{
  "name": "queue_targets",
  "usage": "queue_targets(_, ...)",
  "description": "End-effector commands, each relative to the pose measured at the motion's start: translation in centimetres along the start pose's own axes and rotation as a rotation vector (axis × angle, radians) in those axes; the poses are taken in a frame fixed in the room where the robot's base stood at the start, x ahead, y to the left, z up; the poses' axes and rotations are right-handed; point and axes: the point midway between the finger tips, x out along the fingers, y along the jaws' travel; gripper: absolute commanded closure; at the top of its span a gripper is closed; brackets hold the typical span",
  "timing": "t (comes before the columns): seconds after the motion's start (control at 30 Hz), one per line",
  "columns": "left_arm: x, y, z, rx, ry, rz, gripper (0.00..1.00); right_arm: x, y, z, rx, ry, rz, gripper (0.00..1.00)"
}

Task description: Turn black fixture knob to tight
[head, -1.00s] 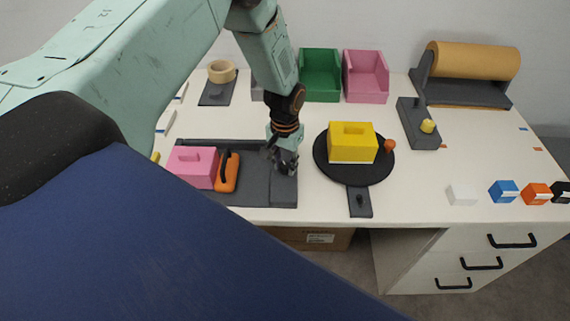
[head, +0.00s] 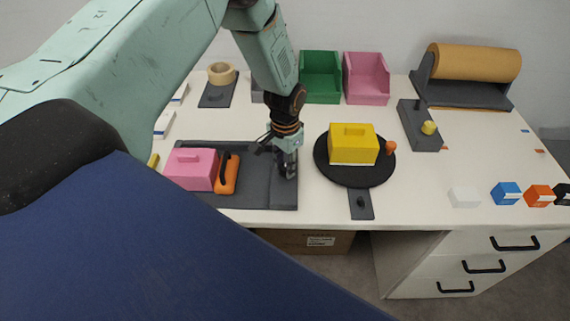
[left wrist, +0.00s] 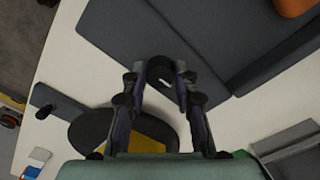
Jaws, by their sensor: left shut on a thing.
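The dark grey fixture (head: 250,196) lies near the front edge of the table, with a pink block (head: 190,172) and an orange clamp piece with a black handle (head: 228,174) on its left part. My left gripper (head: 287,170) points down over the fixture's right end. In the left wrist view, its fingertips (left wrist: 162,75) are closed around a small dark piece, taken as the black fixture knob (left wrist: 160,70), on the grey surface. The fingers mostly hide this knob in the head view, so its angle cannot be told.
Right of the gripper is a black turntable (head: 355,180) carrying a yellow block (head: 353,143). A small grey plate with a black knob (head: 361,203) sits before it. Green (head: 320,77) and pink (head: 366,78) bins stand behind. Small coloured blocks (head: 505,193) lie at the right.

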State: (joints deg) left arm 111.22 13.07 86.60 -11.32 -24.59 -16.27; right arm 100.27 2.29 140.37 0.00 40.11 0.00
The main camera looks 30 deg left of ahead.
Motion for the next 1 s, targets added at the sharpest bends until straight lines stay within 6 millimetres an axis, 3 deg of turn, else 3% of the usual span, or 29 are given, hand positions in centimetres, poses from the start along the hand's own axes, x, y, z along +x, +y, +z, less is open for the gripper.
queue_targets(0.13, -0.2, -0.1, -0.4, 0.002, 0.01, -0.004, 1.0, 0.0, 0.0, 0.0, 0.0, 0.0, 0.0, 0.65)
queue_targets(0.17, -0.3, -0.1, -0.4, 0.002, 0.01, -0.004, 0.69, 0.0, 0.0, 0.0, 0.0, 0.0, 0.0, 0.65)
queue_targets(0.4, -0.1, -0.1, -0.2, 0.001, 0.005, -0.002, 0.49, 0.0, 0.0, 0.0, 0.0, 0.0, 0.0, 0.65)
queue_targets(0.77, -0.4, 0.0, -0.1, 0.0, 0.003, -0.001, 0.48, 0.0, 0.0, 0.0, 0.0, 0.0, 0.0, 0.65)
queue_targets(1.0, -4.1, 0.0, -0.2, 0.0, 0.006, -0.001, 0.48, 0.0, 0.0, 0.0, 0.0, 0.0, 0.0, 0.65)
